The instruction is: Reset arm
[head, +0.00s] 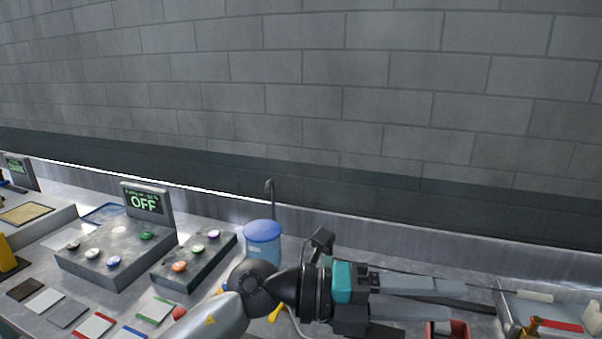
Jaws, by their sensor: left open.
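My left arm comes in from the bottom left of the head view and reaches over the bench. My left gripper (458,301) points to the right, with its two long grey fingers apart and nothing seen between them. A teal band (342,283) marks the gripper's body. My right gripper is not in view.
A control box (115,252) with an OFF display stands at the left, with a smaller knobbed box (193,260) beside it. A blue-lidded container (262,240) stands behind my arm. Coloured cards lie front left. A red container (447,330) is below the fingers; a tray (508,302) is right.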

